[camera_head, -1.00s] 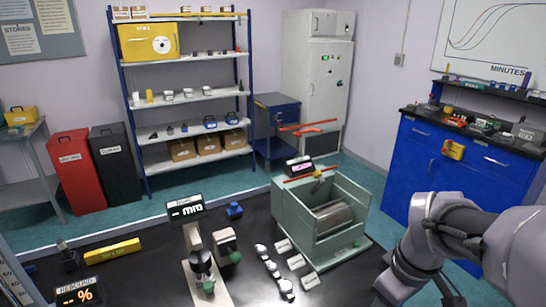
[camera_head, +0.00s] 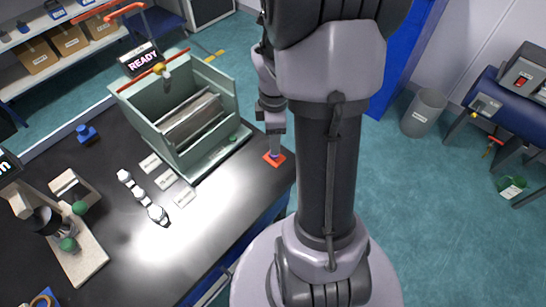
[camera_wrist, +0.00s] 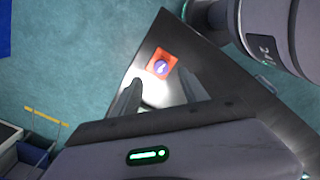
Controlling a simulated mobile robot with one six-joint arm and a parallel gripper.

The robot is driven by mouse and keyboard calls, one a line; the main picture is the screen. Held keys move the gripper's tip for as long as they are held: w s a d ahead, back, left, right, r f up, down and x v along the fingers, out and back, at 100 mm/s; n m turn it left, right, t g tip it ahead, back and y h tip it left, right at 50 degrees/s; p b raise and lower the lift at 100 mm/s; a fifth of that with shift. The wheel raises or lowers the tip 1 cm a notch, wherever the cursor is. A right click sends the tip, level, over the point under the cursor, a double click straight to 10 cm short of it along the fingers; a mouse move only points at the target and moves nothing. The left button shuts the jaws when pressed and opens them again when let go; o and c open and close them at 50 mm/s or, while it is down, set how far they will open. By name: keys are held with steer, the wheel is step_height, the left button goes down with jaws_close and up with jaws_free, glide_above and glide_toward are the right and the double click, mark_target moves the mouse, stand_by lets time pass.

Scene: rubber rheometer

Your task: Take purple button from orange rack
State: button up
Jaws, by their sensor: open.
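The orange rack (camera_head: 274,159) is a small flat square at the right corner of the dark bench. It also shows in the wrist view (camera_wrist: 151,58), with the round purple button (camera_wrist: 160,67) on it. In the head view my gripper (camera_head: 274,148) points down just over the rack and mostly hides the button. In the wrist view my gripper (camera_wrist: 160,78) is open, its two fingers apart, with nothing between them. The button appears just beyond the fingertips, roughly centred between them. I cannot tell the exact height gap.
A green open-topped machine (camera_head: 190,120) with a display reading READY stands left of the rack. White labels and small silver pieces (camera_head: 140,195) lie in front of it. The bench edge (camera_head: 262,215) is close to the rack.

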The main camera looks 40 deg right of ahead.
step_height(320, 180, down, 6)
steer(key=b, duration=0.3)
steer(key=shift+s+a+r, duration=0.1)
steer(key=shift+r, duration=0.2)
steer(key=shift+c, duration=0.6)
jaws_close()
steer(key=shift+r, duration=0.15)
